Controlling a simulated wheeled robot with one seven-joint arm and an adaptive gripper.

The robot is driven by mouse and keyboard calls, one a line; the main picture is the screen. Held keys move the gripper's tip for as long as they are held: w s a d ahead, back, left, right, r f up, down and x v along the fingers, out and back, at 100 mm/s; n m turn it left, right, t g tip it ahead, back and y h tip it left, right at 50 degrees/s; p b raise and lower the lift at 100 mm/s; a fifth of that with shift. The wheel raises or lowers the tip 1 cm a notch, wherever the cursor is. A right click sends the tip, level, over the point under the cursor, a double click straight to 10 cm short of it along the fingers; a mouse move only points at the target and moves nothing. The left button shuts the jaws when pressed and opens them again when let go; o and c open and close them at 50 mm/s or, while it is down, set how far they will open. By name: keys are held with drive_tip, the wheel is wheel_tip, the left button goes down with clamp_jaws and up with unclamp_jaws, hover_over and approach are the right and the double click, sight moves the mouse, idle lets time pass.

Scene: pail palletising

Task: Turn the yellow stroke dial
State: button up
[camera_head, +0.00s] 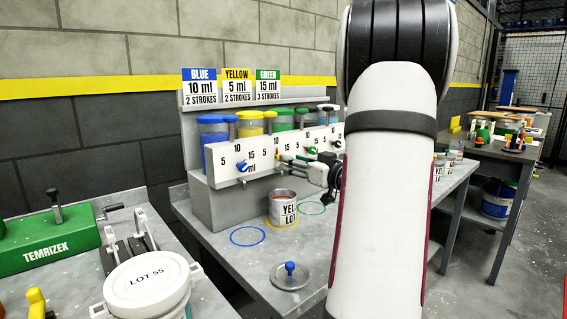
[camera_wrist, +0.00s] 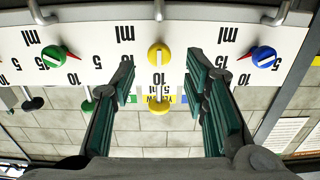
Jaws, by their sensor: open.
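The yellow stroke dial (camera_wrist: 159,55) is a round knob on the white scale panel (camera_wrist: 205,40), seen upside down near the middle of the wrist view. A pale bar on its face looks roughly upright, with the 10 mark below it in the picture. My gripper (camera_wrist: 160,70) is open, its green-padded fingers apart on either side of the dial's line.
The green dial (camera_wrist: 55,57) and blue dial (camera_wrist: 263,56) flank the yellow one. A tin (camera_head: 282,209) stands on the bench below, near a lid with a blue knob (camera_head: 290,274). A white LOT 55 pail (camera_head: 147,284) stands in front at left.

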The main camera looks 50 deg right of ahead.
drive_tip(key=x, duration=0.4)
drive_tip(key=shift+w+d+b, duration=0.15)
drive_tip(key=shift+w+b, duration=0.1)
drive_tip(key=shift+b, duration=0.1)
clamp_jaws()
